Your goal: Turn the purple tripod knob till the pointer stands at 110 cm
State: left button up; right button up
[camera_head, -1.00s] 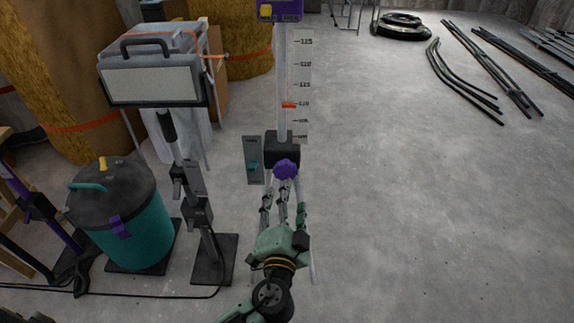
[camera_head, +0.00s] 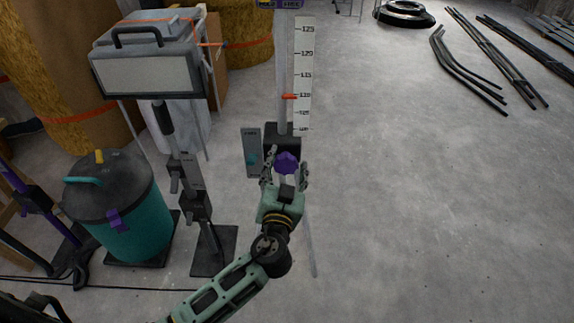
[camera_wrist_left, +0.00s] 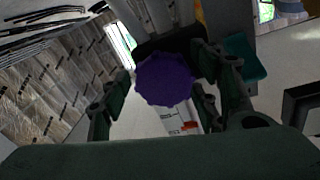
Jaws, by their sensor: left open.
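The purple knob (camera_head: 286,162) sits at the front of the black collar (camera_head: 283,137) on the tripod's pale mast. My left gripper (camera_head: 286,174) is open, with its fingers on either side of the knob. In the left wrist view the faceted knob (camera_wrist_left: 165,79) fills the space between the fingers; I cannot tell whether any finger touches it. The orange pointer (camera_head: 289,97) is beside the white scale (camera_head: 302,70), at or a hair below the 110 mark; the exact reading is too small to tell. My right gripper is not in view.
A grey panel with a teal lever (camera_head: 252,160) is just left of the collar. A work lamp (camera_head: 150,70) on a stand and a teal canister (camera_head: 130,225) stand further left. Black bars (camera_head: 490,55) lie at the back right. The floor at right is clear.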

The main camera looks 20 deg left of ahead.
pick_arm(q)
jog(key=shift+w, duration=0.15)
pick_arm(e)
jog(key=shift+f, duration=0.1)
pick_arm(q)
jog(key=c, duration=1.1)
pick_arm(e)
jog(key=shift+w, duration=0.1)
pick_arm(q)
jog(key=m+p, duration=0.1)
jog(key=m, duration=0.2)
jog(key=shift+d+m, duration=0.1)
jog(key=shift+m, duration=0.3)
jog(key=shift+f+m+p, duration=0.1)
jog(key=shift+m+p, duration=0.25)
jog(key=shift+m, duration=0.15)
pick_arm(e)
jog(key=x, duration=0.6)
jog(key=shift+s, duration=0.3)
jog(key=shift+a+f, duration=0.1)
pick_arm(q)
jog(key=o, duration=1.1)
jog(key=shift+d+g, duration=0.1)
jog(key=shift+g, duration=0.2)
